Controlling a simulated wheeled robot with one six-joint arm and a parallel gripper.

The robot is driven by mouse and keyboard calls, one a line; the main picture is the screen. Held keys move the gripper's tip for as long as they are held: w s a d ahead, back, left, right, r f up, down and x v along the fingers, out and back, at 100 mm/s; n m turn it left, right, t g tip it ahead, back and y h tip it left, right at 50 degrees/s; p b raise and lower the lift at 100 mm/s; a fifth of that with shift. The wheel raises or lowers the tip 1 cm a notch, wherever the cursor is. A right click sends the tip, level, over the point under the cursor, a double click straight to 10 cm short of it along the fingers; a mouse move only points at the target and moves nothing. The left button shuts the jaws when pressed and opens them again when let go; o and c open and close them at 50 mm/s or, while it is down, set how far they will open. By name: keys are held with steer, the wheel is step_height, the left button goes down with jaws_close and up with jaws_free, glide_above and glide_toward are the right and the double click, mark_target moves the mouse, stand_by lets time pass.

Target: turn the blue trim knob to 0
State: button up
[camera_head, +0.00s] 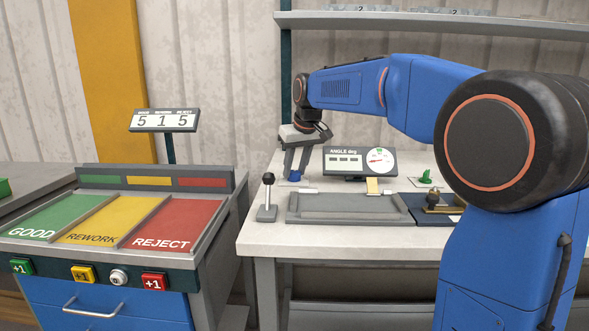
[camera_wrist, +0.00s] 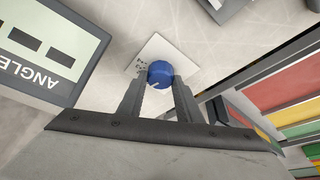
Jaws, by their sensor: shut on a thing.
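The blue trim knob (camera_wrist: 160,73) sits on a small white scale plate (camera_wrist: 154,50) on the light worktop. My gripper (camera_wrist: 159,84) points down at it, with one finger on each side of the knob, shut on it. A white pointer mark shows on the knob's near left edge. The small scale figures lie to its left in the wrist view and are too small to read. In the head view the knob (camera_head: 294,176) shows low between the fingers of my gripper (camera_head: 294,172). The angle display (camera_head: 360,161) stands right of it; its reading is too small to tell.
A lever with a black ball (camera_head: 267,198) stands in front of the knob. A grey bender bed (camera_head: 340,218) lies to the right. A green knob (camera_head: 426,177) is farther right. The GOOD, REWORK and REJECT trays (camera_head: 172,224) stand at the left.

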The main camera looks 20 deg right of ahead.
steer(key=shift+d+n+y, duration=0.1)
steer(key=shift+n+y, duration=0.4)
steer(key=shift+n, duration=0.7)
steer(key=o, duration=1)
steer(key=shift+o, duration=0.2)
steer(key=v, duration=1.7)
steer(key=shift+r, duration=0.25)
